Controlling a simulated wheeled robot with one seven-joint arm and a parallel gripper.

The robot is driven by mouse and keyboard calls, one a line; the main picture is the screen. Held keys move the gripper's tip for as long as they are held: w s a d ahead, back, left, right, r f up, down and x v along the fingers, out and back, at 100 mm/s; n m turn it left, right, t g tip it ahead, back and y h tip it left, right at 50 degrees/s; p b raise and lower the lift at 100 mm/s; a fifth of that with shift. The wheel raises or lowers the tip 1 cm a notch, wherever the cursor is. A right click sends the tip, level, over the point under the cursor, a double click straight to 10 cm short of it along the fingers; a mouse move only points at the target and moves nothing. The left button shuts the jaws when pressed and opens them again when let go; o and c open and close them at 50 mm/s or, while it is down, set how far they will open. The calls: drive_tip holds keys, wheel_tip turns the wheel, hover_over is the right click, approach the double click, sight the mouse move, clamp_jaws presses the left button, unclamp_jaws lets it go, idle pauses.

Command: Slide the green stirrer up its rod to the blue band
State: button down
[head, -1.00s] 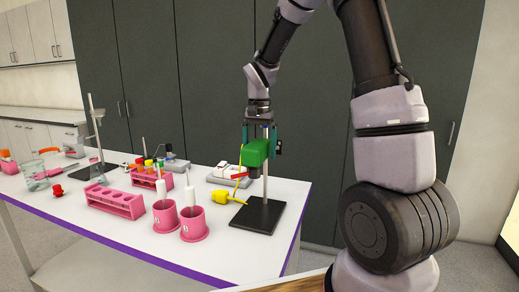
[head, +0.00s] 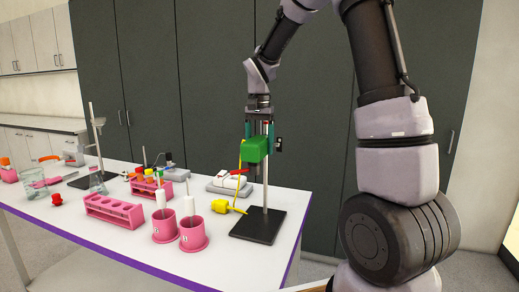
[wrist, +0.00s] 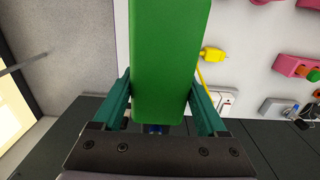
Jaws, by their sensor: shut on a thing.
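The green stirrer (head: 254,150) is a block on an upright metal rod (head: 265,190) that rises from a black base plate (head: 258,226). My gripper (head: 259,136), with teal fingers, reaches down from above and is shut on the stirrer, well above the base. In the wrist view the stirrer (wrist: 170,50) fills the space between the two fingers. A small bit of blue (wrist: 156,129) shows behind the block near my gripper's palm; I cannot tell if it is the blue band. In the head view the fingers and stirrer hide the upper rod.
A yellow piece (head: 222,206) with a yellow cord is left of the base. Two pink cups (head: 193,236) with white tubes and a pink rack (head: 115,212) stand farther left. A white device (head: 229,186) sits behind. Dark cabinets (head: 215,90) stand behind the table.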

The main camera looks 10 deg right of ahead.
sight(260, 138)
unclamp_jaws()
wheel_tip(260, 138, up, 10)
drive_tip(key=shift+r, duration=0.45)
drive_tip(key=shift+s+r, duration=0.1)
drive_tip(key=s+d+r+n+t+y, duration=0.1)
drive_tip(key=s+d+t, duration=0.1)
drive_tip(key=s, duration=0.9)
drive_tip(key=s+d+r+n+t+y, duration=0.1)
drive_tip(key=s+d+t, duration=0.2)
drive_tip(key=s, duration=0.8)
drive_tip(key=shift+s+n+t, duration=0.2)
drive_tip(key=shift+n+t, duration=0.1)
drive_tip(key=shift+t, duration=0.8)
